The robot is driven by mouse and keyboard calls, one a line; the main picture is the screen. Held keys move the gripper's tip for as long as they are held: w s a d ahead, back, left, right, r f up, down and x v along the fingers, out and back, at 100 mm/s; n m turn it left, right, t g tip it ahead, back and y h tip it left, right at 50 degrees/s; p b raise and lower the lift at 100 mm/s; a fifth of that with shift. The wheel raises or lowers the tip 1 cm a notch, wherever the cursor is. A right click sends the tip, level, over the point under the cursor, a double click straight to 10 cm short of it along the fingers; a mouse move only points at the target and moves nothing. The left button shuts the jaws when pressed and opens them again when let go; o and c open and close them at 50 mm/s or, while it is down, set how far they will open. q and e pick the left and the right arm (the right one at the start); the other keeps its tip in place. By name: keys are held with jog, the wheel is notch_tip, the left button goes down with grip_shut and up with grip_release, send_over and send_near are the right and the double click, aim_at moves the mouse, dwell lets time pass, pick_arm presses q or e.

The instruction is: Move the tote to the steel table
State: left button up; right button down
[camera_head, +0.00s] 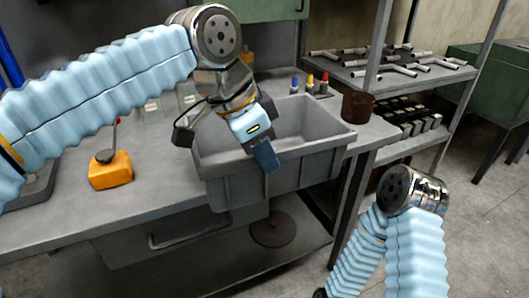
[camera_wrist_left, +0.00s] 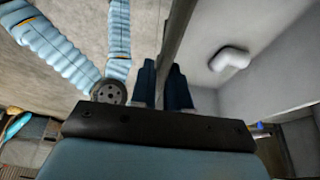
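An orange block (camera_head: 110,172) with a dark knob-like tool sits left on the table. Small coloured-cap bottles (camera_head: 310,82) and a brown cup (camera_head: 357,107) stand behind the tote. A shelf (camera_head: 345,68) with metal parts is at right. A green bench (camera_head: 495,80) stands beyond clear floor.

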pick_arm(q)
jog(key=o, duration=0.5)
jog(key=shift+c, duration=0.2)
jog(key=v, duration=1.3)
jog(key=shift+a+r, duration=0.2)
jog(key=shift+r, duration=0.15)
